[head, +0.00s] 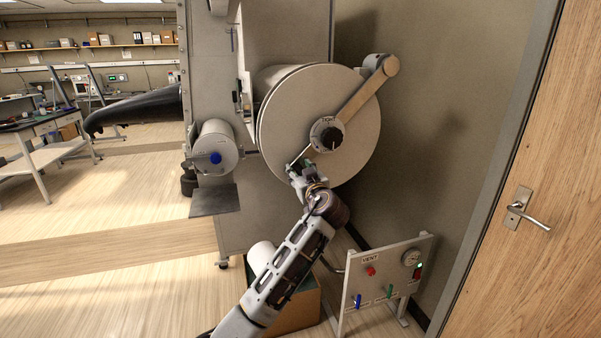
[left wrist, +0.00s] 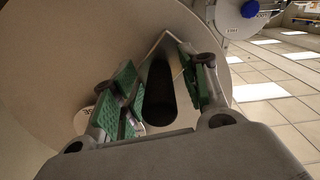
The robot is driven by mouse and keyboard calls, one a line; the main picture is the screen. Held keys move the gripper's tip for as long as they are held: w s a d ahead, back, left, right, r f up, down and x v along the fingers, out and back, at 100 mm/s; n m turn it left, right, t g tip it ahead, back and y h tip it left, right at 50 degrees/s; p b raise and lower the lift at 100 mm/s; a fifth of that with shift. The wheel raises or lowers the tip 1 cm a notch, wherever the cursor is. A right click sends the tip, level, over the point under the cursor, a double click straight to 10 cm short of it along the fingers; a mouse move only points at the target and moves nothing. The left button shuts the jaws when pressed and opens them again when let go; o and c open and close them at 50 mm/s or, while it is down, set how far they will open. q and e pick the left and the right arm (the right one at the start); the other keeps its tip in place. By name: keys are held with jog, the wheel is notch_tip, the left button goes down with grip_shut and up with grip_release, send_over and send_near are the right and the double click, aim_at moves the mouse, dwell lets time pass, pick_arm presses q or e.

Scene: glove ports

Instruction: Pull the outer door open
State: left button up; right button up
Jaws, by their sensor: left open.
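The outer door (head: 295,105) is a large round pale disc on the end of a thick cylinder; it looks closed against it. A black central knob (head: 327,137) sits on it, and a thin handle lever (head: 303,154) runs from the knob down and left. A beige hinge arm (head: 365,94) crosses the door to the upper right. My left gripper (head: 297,169) is at the lever's lower end. In the left wrist view, its green-padded fingers (left wrist: 160,90) are apart, with the dark handle end (left wrist: 160,92) between them. Contact cannot be told. My right gripper is out of view.
A smaller cylinder with a blue knob (head: 215,158) is left of the door, above a dark shelf (head: 214,200). A vent panel (head: 385,270) stands low right, near a cardboard box (head: 300,308). A black glove (head: 135,108) sticks out left. A wooden door (head: 545,150) is far right.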

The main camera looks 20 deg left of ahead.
pick_arm(q)
grip_shut()
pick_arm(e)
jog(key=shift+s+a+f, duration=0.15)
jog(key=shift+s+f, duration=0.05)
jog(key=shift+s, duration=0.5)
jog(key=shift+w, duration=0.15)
